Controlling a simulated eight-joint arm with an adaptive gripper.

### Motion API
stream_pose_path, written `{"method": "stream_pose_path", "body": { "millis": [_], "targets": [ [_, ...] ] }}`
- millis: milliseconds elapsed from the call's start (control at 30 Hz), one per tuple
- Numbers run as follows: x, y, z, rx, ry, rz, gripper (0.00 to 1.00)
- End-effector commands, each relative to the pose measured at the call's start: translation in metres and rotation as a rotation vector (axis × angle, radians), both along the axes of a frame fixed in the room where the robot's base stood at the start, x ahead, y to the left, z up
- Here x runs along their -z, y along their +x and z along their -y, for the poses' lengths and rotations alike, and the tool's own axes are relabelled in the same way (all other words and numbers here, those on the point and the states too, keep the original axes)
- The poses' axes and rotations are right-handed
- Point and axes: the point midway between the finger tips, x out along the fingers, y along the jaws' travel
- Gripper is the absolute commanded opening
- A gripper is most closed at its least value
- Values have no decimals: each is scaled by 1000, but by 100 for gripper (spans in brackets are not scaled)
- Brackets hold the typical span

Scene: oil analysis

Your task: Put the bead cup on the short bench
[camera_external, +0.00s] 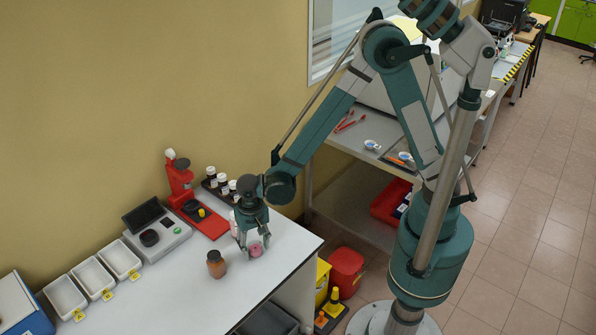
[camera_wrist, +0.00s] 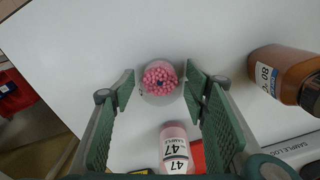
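The bead cup (camera_wrist: 160,98), a small pale round cup full of pink beads, stands upright on the white worktop. It shows as a small pink thing (camera_external: 256,251) near the worktop's front edge in the external view. My gripper (camera_external: 255,244) points down over it. In the wrist view my gripper (camera_wrist: 160,90) is open, with one green-padded finger on each side of the cup. The fingertips look close to the cup's sides; I cannot tell whether they touch. A grey bench (camera_external: 343,143) stands beyond the worktop; I cannot tell which bench is the short one.
A brown bottle (camera_external: 216,264) stands left of my gripper. A pink bottle labelled 47 (camera_wrist: 174,147) stands close by. A red press (camera_external: 182,183), a scale (camera_external: 170,245) and white trays (camera_external: 94,278) line the wall. Tools and small items lie on the grey bench.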

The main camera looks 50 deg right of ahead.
Motion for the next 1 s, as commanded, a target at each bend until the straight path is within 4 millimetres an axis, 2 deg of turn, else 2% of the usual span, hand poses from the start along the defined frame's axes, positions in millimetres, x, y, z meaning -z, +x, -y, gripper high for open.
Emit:
{"method": "stream_pose_path", "body": {
  "millis": [367, 567, 1000],
  "targets": [
    [-2, 0, 0, 0, 0, 0, 45],
    [-10, 0, 0, 0, 0, 0, 45],
    [-59, 0, 0, 0, 0, 0, 45]
  ]
}}
